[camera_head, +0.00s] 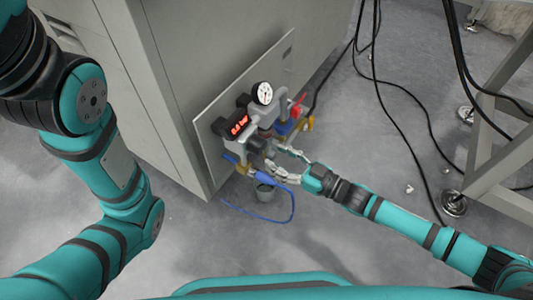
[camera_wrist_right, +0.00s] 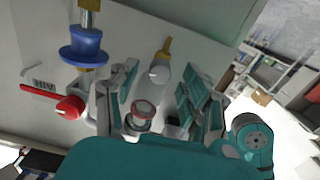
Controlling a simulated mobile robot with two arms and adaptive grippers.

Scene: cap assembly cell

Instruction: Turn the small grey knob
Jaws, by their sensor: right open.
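My right gripper (camera_head: 281,161) is open beside the valve assembly (camera_head: 262,128) on the cabinet's side panel. In the right wrist view its two fingers (camera_wrist_right: 155,95) are spread, one on each side of a grey cylindrical part (camera_wrist_right: 160,73) with a pale end, which looks like the small grey knob. A gap seems to show between this part and the fingers; contact cannot be told. In the head view the knob is hard to make out near the fingertips. My left gripper is outside both views; only my left arm shows.
The assembly carries a round gauge (camera_head: 264,93), a red digital display (camera_head: 239,124) and a red handle (camera_wrist_right: 67,107) by a blue fitting (camera_wrist_right: 86,46). Black cables (camera_head: 400,95) hang at right.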

